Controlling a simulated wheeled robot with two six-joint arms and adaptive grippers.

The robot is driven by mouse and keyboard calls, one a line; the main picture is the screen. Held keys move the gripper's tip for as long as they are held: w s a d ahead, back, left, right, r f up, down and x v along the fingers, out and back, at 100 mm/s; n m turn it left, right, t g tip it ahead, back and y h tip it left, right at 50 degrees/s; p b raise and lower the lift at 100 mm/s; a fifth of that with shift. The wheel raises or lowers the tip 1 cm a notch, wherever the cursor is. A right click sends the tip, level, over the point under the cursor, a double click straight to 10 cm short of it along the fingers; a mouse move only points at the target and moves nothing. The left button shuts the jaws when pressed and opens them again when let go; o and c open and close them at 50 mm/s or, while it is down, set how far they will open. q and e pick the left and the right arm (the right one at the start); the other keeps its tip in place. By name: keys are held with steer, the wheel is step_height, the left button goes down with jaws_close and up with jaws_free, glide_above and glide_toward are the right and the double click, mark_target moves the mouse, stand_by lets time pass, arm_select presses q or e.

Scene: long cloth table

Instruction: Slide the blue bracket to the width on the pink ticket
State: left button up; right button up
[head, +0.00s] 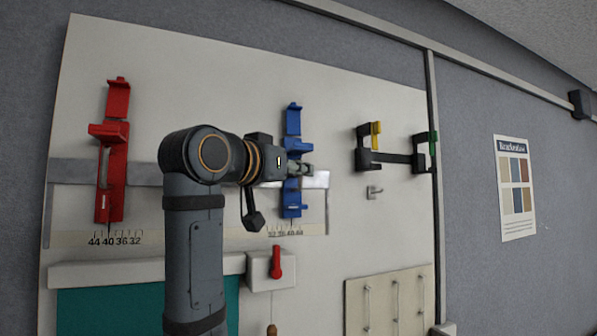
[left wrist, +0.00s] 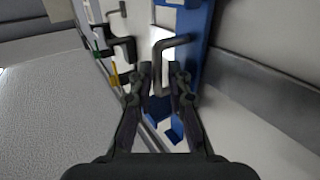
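The blue bracket (head: 292,122) stands upright on the pale wall board, on a grey horizontal rail. Its lower tip is over a printed scale (head: 285,233) too small to read surely. My left gripper (head: 303,170) is at the bracket's middle, partly covering it. In the left wrist view its fingers (left wrist: 162,80) lie on both sides of a dark bent handle (left wrist: 175,42) on the blue bracket (left wrist: 195,60), closed in tight against it. I see no pink ticket in either view. My right gripper is out of view.
A red bracket (head: 113,160) stands at the left over a scale marked 44 40 36 32. A red lever (head: 277,262) on a white block is below the blue bracket. Black holders with yellow (head: 376,133) and green (head: 433,140) parts are to the right. A colour chart (head: 515,187) hangs farther right.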

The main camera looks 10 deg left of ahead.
arm_select(q)
steer(key=shift+w+d+f, duration=0.15)
steer(key=shift+d, duration=0.15)
steer(key=v, duration=1.2)
steer(key=shift+a, duration=0.25)
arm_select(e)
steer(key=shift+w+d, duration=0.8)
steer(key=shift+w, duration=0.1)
